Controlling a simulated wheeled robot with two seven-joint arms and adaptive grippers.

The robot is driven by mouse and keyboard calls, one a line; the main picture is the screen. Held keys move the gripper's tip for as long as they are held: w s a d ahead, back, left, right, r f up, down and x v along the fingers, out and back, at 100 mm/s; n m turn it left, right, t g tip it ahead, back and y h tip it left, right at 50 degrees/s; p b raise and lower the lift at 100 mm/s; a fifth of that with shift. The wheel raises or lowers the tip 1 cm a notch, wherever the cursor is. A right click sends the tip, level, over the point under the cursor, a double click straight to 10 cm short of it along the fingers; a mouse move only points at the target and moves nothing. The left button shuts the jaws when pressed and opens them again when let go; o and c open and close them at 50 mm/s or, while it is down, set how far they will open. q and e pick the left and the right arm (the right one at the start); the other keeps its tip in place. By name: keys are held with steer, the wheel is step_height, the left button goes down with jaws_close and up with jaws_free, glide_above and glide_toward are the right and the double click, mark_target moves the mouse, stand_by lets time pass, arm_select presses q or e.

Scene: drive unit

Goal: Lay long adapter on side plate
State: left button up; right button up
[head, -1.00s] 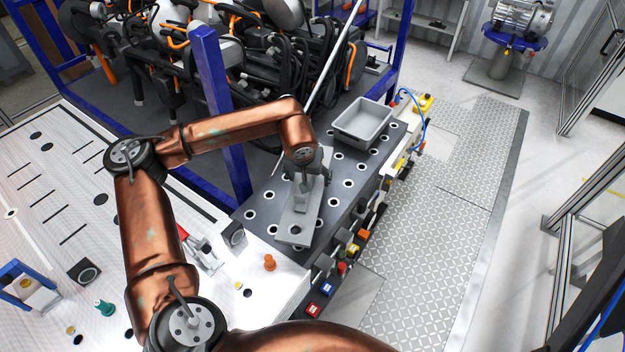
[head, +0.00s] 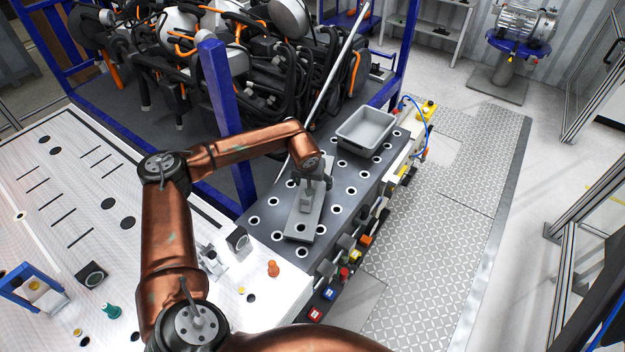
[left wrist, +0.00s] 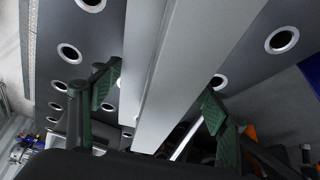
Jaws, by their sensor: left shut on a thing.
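The long adapter (head: 305,218) is a flat light-grey bar with a hole near its near end. It lies lengthwise over the dark-grey side plate (head: 347,199), which has rows of white-rimmed round holes. My left gripper (head: 310,192) is over the adapter's far half. In the left wrist view, the adapter (left wrist: 185,65) runs between the green-padded fingers of my left gripper (left wrist: 160,98), which is shut on it. The side plate (left wrist: 95,45) is close behind it. I cannot tell whether the adapter touches the plate. My right gripper is not in view.
A grey bin (head: 367,131) stands on the plate's far end. A blue post (head: 224,115) and the drive unit with black hoses (head: 285,65) are beside my arm. Coloured buttons (head: 340,277) line the plate's right edge. An orange part (head: 272,268) stands on the white table.

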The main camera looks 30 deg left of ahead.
arm_select(q)
steer(key=shift+w+f, duration=0.1)
steer(key=shift+f, duration=0.5)
steer(key=shift+f, duration=0.2)
steer(key=o, duration=2.1)
steer(key=shift+f, duration=0.1)
steer(key=b+v, duration=0.1)
steer(key=v, duration=1.1)
steer(key=shift+s, duration=0.2)
